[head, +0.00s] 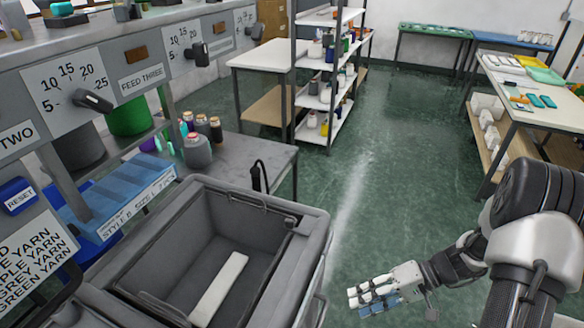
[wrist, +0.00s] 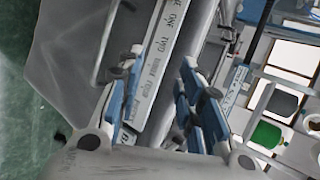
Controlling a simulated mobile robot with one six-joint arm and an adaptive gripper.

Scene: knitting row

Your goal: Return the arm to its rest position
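My arm (head: 520,245) comes in from the right edge of the head view and bends down to the left. My gripper (head: 360,299) is at the lower middle, over the green floor and to the right of the grey bin. In the wrist view, the two blue-and-grey fingers of my gripper (wrist: 162,60) stand apart with nothing between them. Behind them, a white label strip and grey machine parts show, blurred. No object is held.
An open grey bin (head: 314,222) with a white strip (head: 219,288) inside stands left of my gripper. The knitting machine panel (head: 70,90) is at upper left. A white shelf (head: 335,95) stands behind, and a worktable (head: 540,108) at right. Floor (head: 400,180) between is clear.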

